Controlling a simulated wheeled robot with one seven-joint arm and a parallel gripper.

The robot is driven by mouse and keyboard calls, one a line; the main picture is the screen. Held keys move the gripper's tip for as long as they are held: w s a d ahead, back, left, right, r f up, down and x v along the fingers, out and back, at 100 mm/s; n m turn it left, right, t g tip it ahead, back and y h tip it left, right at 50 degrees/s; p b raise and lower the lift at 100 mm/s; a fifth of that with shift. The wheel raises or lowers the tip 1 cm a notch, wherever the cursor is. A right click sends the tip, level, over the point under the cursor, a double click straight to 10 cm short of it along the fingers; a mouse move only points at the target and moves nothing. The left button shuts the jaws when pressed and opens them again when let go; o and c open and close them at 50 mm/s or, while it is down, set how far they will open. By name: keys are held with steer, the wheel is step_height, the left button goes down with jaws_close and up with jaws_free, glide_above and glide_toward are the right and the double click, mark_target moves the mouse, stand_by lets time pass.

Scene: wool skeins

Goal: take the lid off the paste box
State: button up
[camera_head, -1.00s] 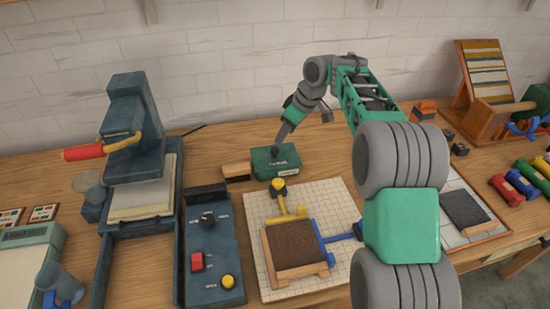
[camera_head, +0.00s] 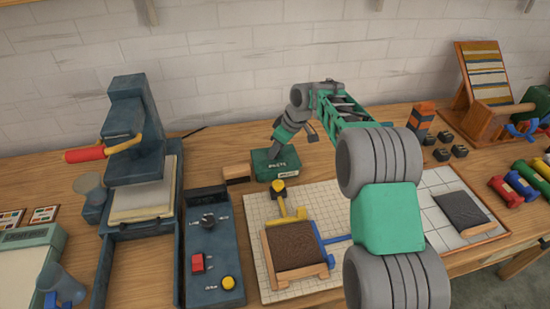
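The paste box (camera_head: 264,168) is a dark green box with pale lettering on it, standing on the wooden table behind the white gridded mat. Its lid appears to be on, though I cannot make out a seam between lid and box. My gripper (camera_head: 276,153) points down at the top of the box, at its upper edge, and seems to touch it or be very close. The fingers are small and partly hidden, so I cannot tell whether they are open or shut on the lid.
A wooden block with a dark end (camera_head: 236,173) stands just left of the box. In front lies the gridded mat (camera_head: 262,240) with a yellow and blue tool and a brown pad. A dark control box (camera_head: 210,265) and a press (camera_head: 135,130) stand left. The wall is close behind.

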jaws_close()
stand_by(0.4)
